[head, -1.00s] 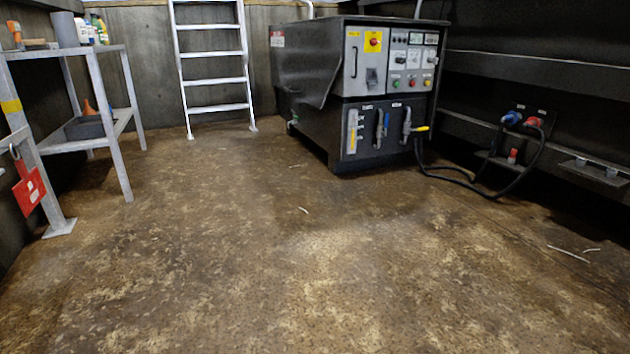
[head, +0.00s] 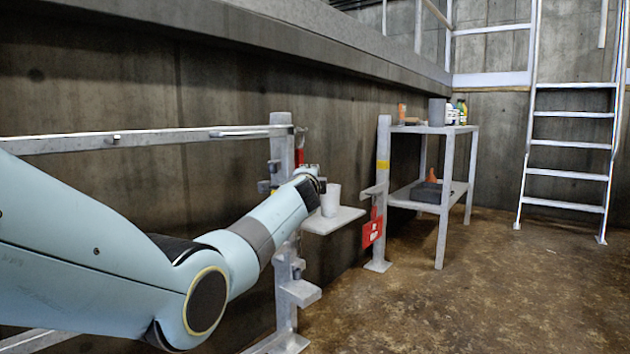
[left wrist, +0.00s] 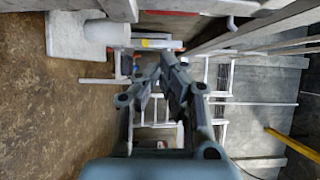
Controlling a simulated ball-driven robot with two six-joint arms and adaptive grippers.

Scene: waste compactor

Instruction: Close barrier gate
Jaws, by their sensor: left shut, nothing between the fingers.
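In the head view, grey metal rails (head: 160,138) of the barrier run along the wall from the left edge to a near post (head: 284,260) with brackets. I cannot tell which part swings as the gate. A far post (head: 383,150) with a yellow band and a red tag (head: 372,231) stands to the right, with a gap between the posts. My right gripper is out of view.
A shelf unit (head: 443,131) with bottles and a grey bin stands beyond the far post. A white ladder (head: 566,145) leans at the back right. A concrete wall (head: 120,85) bounds the left. The brown floor (head: 470,300) at right is clear.

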